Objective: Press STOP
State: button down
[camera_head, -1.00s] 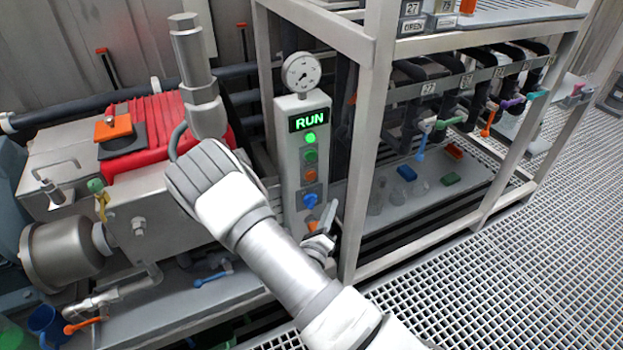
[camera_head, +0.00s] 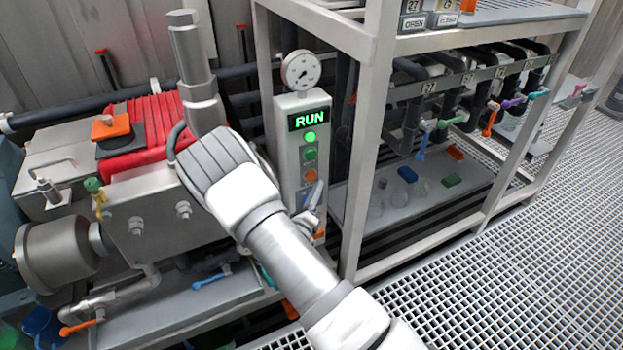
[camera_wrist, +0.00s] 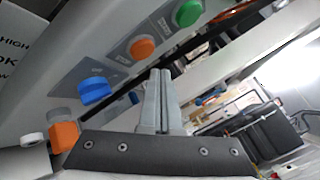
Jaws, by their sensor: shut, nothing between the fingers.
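The control panel (camera_head: 289,160) shows a lit RUN display (camera_head: 309,120) and a glowing green lamp (camera_head: 310,137). Below these sit a green button (camera_head: 310,155) and an orange button (camera_head: 310,174). My gripper (camera_head: 316,188) is shut and empty, just below the orange button in the head view. My fingertips (camera_wrist: 160,74) appear beside the panel face, apparently apart from the buttons.
A pressure gauge (camera_head: 301,70) tops the panel. A frame post (camera_head: 366,150) stands close on its right. An orange part (camera_wrist: 64,136) and white part (camera_wrist: 33,140) lie low left in the wrist view. The red-topped machine (camera_head: 150,120) is at left; open grating (camera_head: 520,240) at right.

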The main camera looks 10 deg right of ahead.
aim_at(316, 174)
jog(key=shift+w+a, duration=0.2)
jog(key=shift+w, duration=0.4)
jog(key=shift+w, duration=0.15)
dwell(1.6)
jog(key=shift+w+a, duration=0.1)
jog(key=shift+w, duration=0.15)
jog(key=shift+w+a, duration=0.1)
jog(key=shift+w, duration=0.35)
dwell(0.5)
dwell(0.4)
jog(key=shift+s+d+p, duration=0.2)
jog(key=shift+s+p, duration=0.1)
jog(key=shift+s, duration=0.55)
jog(key=shift+s+d+p, duration=0.2)
jog(key=shift+s+p, duration=0.05)
jog(key=shift+s, duration=0.55)
jog(key=shift+s+d+p, duration=0.25)
jog(key=shift+s+p, duration=0.05)
jog(key=shift+s, duration=0.55)
jog(key=shift+s+d+p, duration=0.2)
jog(key=shift+s+p, duration=0.05)
jog(key=shift+s, duration=0.55)
